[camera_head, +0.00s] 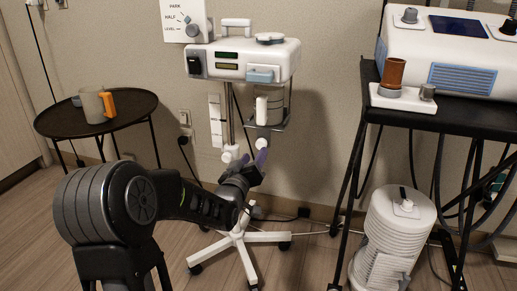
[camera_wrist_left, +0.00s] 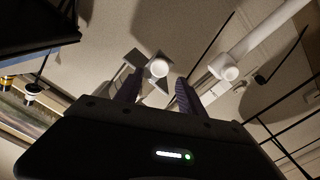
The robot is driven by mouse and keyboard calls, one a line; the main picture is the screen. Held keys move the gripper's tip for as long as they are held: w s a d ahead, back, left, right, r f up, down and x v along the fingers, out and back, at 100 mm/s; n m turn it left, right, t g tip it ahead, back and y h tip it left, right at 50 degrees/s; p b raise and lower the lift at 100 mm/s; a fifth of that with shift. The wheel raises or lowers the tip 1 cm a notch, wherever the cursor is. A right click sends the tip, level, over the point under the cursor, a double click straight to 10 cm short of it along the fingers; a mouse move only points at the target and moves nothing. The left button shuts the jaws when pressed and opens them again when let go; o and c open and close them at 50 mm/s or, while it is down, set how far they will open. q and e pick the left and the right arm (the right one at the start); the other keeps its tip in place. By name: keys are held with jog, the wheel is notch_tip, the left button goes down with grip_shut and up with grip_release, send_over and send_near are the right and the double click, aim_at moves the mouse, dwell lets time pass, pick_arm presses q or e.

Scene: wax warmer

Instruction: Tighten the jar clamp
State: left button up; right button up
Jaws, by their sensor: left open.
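The jar (camera_head: 269,105) hangs under the white wax warmer (camera_head: 243,63) on its stand, held in a grey bracket (camera_head: 277,126). A small white knob (camera_head: 262,143) sits on the bracket's underside and appears to be the clamp knob. My left gripper (camera_head: 254,156) is open just below this knob, with purple fingers pointing up. In the left wrist view the round knob (camera_wrist_left: 159,68) shows between and beyond the fingertips (camera_wrist_left: 158,79), with no visible contact. My right gripper is not in view.
A second white knob (camera_head: 229,154) is on the stand pole, left of the gripper; it also shows in the left wrist view (camera_wrist_left: 228,72). A black table (camera_head: 460,116) stands right, a round side table (camera_head: 70,122) left. A white canister (camera_head: 397,235) is on the floor.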

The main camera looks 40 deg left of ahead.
aim_at(261, 146)
pick_arm(q)
jog(key=shift+p+x, duration=0.65)
jog(key=shift+x, duration=1.8)
jog(key=shift+w+a+b, duration=0.1)
jog(key=shift+w+b, duration=0.1)
jog(key=shift+b, duration=0.25)
jog(key=shift+c, duration=0.5)
jog(key=c, duration=0.9)
jog(key=shift+f+m+b, duration=0.1)
jog(key=shift+m+b, duration=0.25)
jog(key=shift+m, duration=0.55)
jog(key=m, duration=0.4)
jog(key=shift+b, duration=0.4)
jog(key=m, duration=0.7)
jog(key=shift+m, duration=0.4)
jog(key=o, duration=1)
